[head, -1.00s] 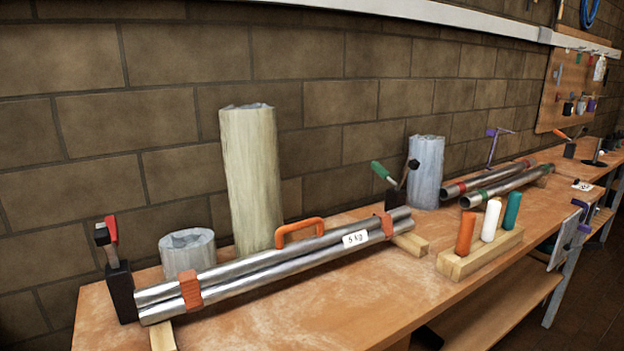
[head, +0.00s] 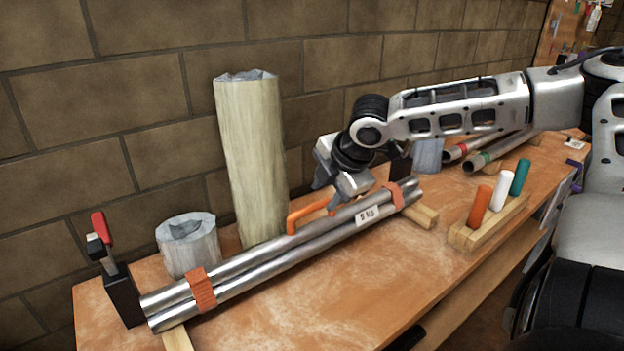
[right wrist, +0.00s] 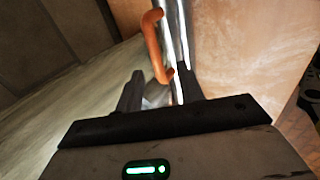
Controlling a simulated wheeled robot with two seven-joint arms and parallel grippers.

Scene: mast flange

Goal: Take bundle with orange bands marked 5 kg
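The bundle of steel tubes (head: 275,258) has orange bands, an orange handle (head: 307,215) and a white "5 kg" label (head: 368,215). It lies across wooden blocks near the front of the bench. My right gripper (head: 330,198) is over the right end of the handle, pointing down. In the right wrist view its fingers (right wrist: 160,80) stand apart, with the handle (right wrist: 155,42) and tubes (right wrist: 178,35) showing ahead and between them. I cannot tell whether the fingers touch the handle. My left gripper is out of view.
A tall pale roll (head: 250,155) and a short grey roll (head: 188,245) stand behind the bundle. A black clamp with a red grip (head: 118,290) is at its left end. A wooden block (head: 490,220) holds orange, white and teal pegs. More tubes (head: 500,147) lie behind my arm.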

